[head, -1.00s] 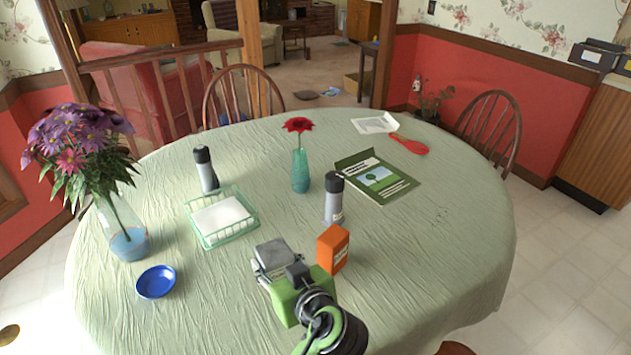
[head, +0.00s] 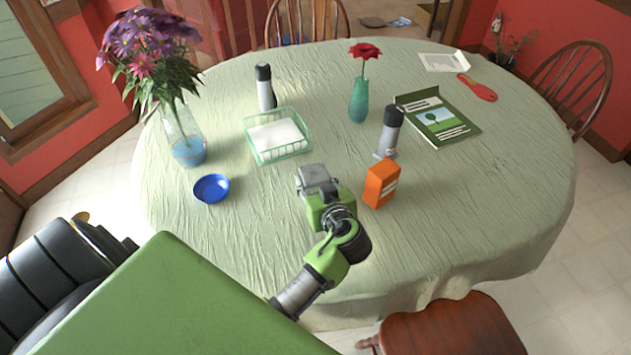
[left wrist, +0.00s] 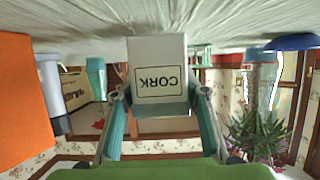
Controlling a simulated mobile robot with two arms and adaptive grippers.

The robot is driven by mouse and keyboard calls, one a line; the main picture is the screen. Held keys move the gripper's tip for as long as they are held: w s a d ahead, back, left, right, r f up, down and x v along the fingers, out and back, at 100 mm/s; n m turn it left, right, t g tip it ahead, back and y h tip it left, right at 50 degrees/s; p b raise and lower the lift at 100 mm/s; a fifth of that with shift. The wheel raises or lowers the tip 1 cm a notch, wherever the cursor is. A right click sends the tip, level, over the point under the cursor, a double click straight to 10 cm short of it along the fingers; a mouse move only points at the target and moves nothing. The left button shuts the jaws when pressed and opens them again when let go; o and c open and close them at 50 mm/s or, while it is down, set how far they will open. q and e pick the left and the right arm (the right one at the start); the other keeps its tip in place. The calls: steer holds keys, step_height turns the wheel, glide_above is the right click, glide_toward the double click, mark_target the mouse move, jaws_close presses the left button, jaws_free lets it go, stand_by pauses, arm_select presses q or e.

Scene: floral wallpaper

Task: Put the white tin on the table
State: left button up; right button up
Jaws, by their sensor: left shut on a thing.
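The white tin (head: 318,174) is at the near middle of the table (head: 240,240), in front of my left gripper (head: 318,187). In the left wrist view, which is upside down, the tin (left wrist: 157,60) shows a "CORK" label, and the fingers of my left gripper (left wrist: 160,100) are shut on its two sides. The tin's base is at or just above the green cloth; I cannot tell whether it touches. My right gripper is not in view.
An orange box (head: 381,185) and a grey bottle (head: 389,135) stand close to the right. A green wire basket (head: 279,152) and a blue bowl (head: 211,188) are to the left. A teal vase (head: 358,102) stands behind. The table's front right is clear.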

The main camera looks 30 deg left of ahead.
mark_target(317, 189)
arm_select(q)
steer(key=shift+f, duration=0.45)
steer(key=shift+f, duration=0.1)
steer(key=o, duration=1.3)
steer(key=shift+r, duration=0.2)
steer(key=b+v, duration=0.1)
steer(key=v, duration=0.5)
steer(key=shift+s+d+f, duration=0.1)
steer(key=shift+d, duration=0.05)
steer(key=shift+s+d+r, duration=0.3)
steer(key=shift+s+d, duration=0.05)
